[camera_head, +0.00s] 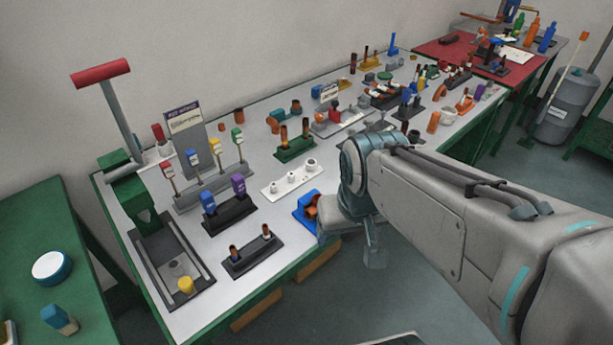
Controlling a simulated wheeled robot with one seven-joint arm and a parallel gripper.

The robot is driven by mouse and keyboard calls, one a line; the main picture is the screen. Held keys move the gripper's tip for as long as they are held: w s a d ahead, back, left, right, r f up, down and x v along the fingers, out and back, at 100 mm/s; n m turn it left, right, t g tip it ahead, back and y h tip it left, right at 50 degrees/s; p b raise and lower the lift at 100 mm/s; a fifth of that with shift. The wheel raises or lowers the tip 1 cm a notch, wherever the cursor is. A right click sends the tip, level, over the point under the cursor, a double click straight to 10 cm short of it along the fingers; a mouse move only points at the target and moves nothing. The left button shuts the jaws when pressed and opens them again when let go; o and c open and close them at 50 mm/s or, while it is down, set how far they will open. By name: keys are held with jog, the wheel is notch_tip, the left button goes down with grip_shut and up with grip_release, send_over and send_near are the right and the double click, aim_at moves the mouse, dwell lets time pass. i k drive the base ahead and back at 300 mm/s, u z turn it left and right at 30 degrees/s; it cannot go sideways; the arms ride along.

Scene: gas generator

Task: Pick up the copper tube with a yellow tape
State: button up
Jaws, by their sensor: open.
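Several short copper tubes stand upright in holders on the long table. Two are in a dark grey holder (252,258) at the near edge, and two are in a green holder (297,152) further back. More brown tubes stand on a yellow base (371,63) at the far side. They are too small for me to tell which tube carries yellow tape. My gripper (375,258) hangs at the table's front edge, right of the blue device (306,206). It is open, pointing down, with nothing visible between its fingers. My forearm hides part of the table's right front.
A green press with a red handle (100,74) stands at the table's left end. Holders with coloured tags (209,180) and a white block (291,181) crowd the top (235,300). A red-topped table (440,46) stands behind right. Clear floor lies in front.

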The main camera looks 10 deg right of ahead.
aim_at(284, 128)
jog(key=u, duration=0.55)
jog(key=k, duration=1.3)
jog(key=i, duration=0.5)
jog(key=z, duration=0.7)
jog(key=i, duration=1.2)
jog(key=u, duration=0.55)
